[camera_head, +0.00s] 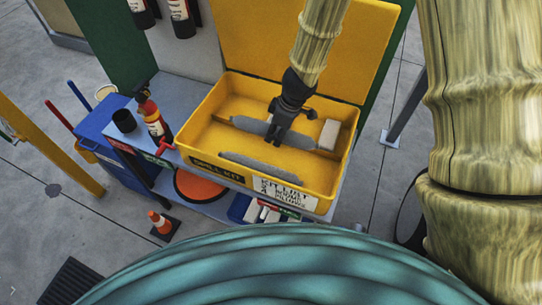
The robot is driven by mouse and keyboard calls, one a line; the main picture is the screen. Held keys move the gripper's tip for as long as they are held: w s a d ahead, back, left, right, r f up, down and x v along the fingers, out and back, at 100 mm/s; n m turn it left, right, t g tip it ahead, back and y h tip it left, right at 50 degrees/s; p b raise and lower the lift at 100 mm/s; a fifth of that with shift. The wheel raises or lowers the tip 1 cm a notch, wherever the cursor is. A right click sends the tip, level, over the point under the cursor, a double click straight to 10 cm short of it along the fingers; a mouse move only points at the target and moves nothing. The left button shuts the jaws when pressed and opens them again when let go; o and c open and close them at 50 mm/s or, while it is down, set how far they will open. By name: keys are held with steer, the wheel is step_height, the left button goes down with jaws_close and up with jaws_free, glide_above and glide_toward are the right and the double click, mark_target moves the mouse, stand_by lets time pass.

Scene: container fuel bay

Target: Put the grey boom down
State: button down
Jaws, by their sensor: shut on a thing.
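The grey boom (246,125) is a long thin sausage shape lying across the inside of the yellow spill kit box (183,137). My gripper (281,137) reaches down into the box from above and is shut on this boom near its middle. The fingers hide part of the boom. It is low in the box, but I cannot tell whether it touches the floor of the box. A second grey boom (260,168) lies along the front wall, in front of my gripper and apart from it.
A white block (329,134) stands at the box's right side. The yellow lid (250,40) stands open behind. The box floor between the booms is clear.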

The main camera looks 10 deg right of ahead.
steer(key=shift+s+d+f, duration=0.1)
steer(key=shift+s+f, duration=0.15)
steer(key=shift+f, duration=0.1)
steer(key=b, duration=0.2)
glide_above(276, 155)
steer(key=f, duration=0.4)
steer(key=shift+s+d, duration=0.15)
steer(key=shift+d, duration=0.05)
steer(key=shift+s+f, duration=0.15)
steer(key=shift+f, duration=0.35)
steer(key=shift+s+d+b+x, duration=0.15)
steer(key=shift+b+x, duration=0.1)
steer(key=shift+x, duration=0.4)
steer(key=shift+d+b+x, duration=0.15)
steer(key=shift+b+x, duration=0.05)
steer(key=shift+x, duration=0.5)
steer(key=shift+s+d+b+x, duration=0.1)
steer(key=shift+b+x, duration=0.15)
steer(key=shift+x, duration=0.4)
steer(key=shift+d+f, duration=0.1)
steer(key=shift+f, duration=0.2)
steer(key=c, duration=1.1)
jaws_free()
steer(key=shift+o, duration=1.2)
steer(key=shift+w, duration=0.1)
